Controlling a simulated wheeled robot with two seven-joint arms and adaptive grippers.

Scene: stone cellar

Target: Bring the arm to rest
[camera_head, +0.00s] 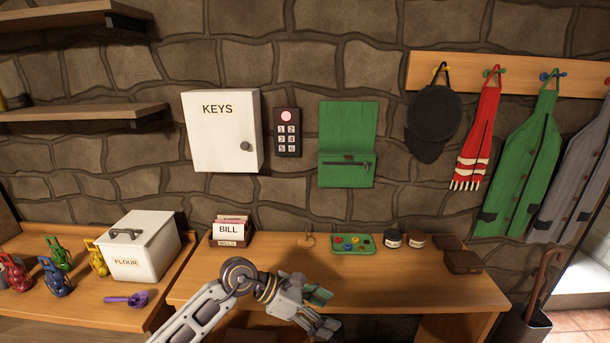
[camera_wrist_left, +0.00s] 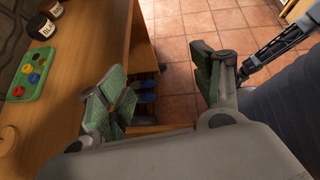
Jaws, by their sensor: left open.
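My left arm comes in from the bottom of the head view. Its left gripper (camera_head: 324,311) is over the front part of the desk (camera_head: 420,290). In the left wrist view the gripper (camera_wrist_left: 158,88) has its green-padded fingers spread wide, with nothing between them. The floor and the desk's side show past the fingers. My right gripper is not visible in the head view. In the left wrist view part of an arm of mine shows at the upper right, without a gripper I can make out.
On the desk stand a bill box (camera_head: 230,232), a green tray with coloured pieces (camera_head: 353,244), two small jars (camera_head: 393,239) and a brown wallet-like item (camera_head: 463,262). A flour bin (camera_head: 138,250) stands on the left counter. An umbrella stand (camera_head: 522,325) is at right.

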